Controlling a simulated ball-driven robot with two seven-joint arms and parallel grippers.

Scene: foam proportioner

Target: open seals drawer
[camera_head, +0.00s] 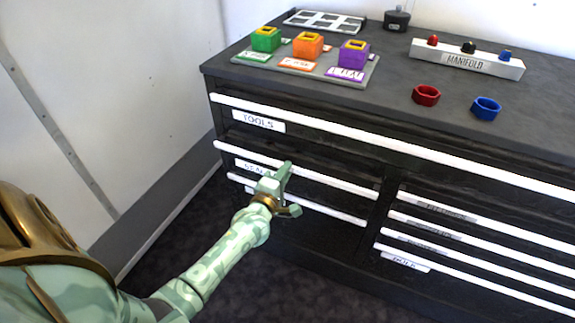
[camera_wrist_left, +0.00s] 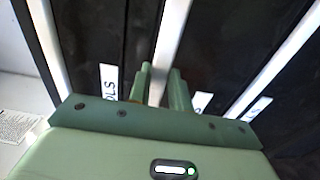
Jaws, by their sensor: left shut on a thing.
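The seals drawer is in the left column of the black cabinet, below the drawer labelled TOOLS (camera_head: 258,121). Its white handle bar (camera_head: 335,182) runs above a label (camera_head: 246,164) that my gripper partly covers. The bar's left end looks slightly forward of the bar below, but I cannot tell how far the drawer is out. My left gripper (camera_head: 284,178) is shut on this bar. In the left wrist view its fingers (camera_wrist_left: 160,88) sit on either side of the white bar (camera_wrist_left: 172,40). My right gripper is not in view.
Another white drawer bar (camera_head: 330,213) lies just below. More drawers (camera_head: 440,215) fill the right column. The cabinet top (camera_head: 390,90) holds a tray with coloured blocks, red and blue rings (camera_head: 426,95) and a manifold (camera_head: 465,60). The dark floor in front is clear.

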